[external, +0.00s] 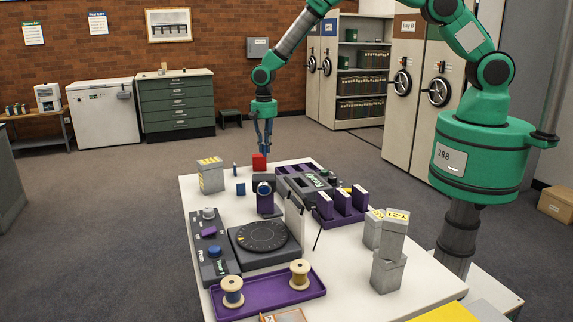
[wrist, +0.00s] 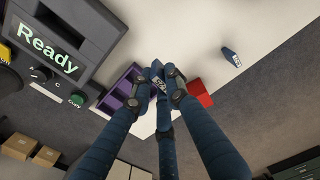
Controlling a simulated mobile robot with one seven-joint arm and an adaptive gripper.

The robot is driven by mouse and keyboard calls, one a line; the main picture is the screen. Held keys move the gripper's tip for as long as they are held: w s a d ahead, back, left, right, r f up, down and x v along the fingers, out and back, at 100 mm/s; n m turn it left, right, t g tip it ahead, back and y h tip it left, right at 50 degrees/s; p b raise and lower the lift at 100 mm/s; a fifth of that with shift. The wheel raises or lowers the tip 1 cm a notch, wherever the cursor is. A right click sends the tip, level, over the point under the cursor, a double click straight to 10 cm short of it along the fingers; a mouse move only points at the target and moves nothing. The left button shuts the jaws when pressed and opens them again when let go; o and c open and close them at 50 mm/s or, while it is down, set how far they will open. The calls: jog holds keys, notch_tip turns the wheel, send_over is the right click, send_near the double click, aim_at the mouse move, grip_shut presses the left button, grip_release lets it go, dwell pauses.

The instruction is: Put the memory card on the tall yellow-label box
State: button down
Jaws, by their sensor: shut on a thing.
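My gripper (external: 266,140) hangs above the far end of the white table, just over a red block (external: 259,163). In the wrist view its dark blue fingers (wrist: 160,82) are closed together on a small dark piece with a pale label (wrist: 161,87), probably the memory card; the fingers hide most of it. The red block (wrist: 199,94) shows beside the fingers. Grey boxes with yellow labels stand on the table: one at the far left (external: 211,177), and two at the right, a taller tilted-looking one (external: 394,238) and one beside it (external: 373,230).
A purple slotted rack (external: 340,217), a grey "Ready" device (external: 300,178), a dial (external: 264,236) and a purple tray with spools (external: 266,301) crowd the table. Small blue pieces (external: 241,189) lie near the far left box; one blue piece (wrist: 231,57) lies on bare table.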

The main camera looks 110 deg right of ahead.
jog(key=w+a+r+p, duration=0.1)
jog(key=w+a+r, duration=0.4)
jog(key=a+r, duration=0.1)
jog(key=shift+a+r+n+p, duration=0.15)
jog(key=shift+a+n+p, duration=0.2)
jog(key=shift+a, duration=0.2)
jog(key=p, duration=0.2)
send_over(219, 159)
jog(key=shift+w+a+f, duration=0.2)
jog(key=shift+a+f, duration=0.05)
jog(key=shift+f, duration=0.5)
jog(key=shift+f, duration=1.75)
jog(key=shift+f, duration=0.15)
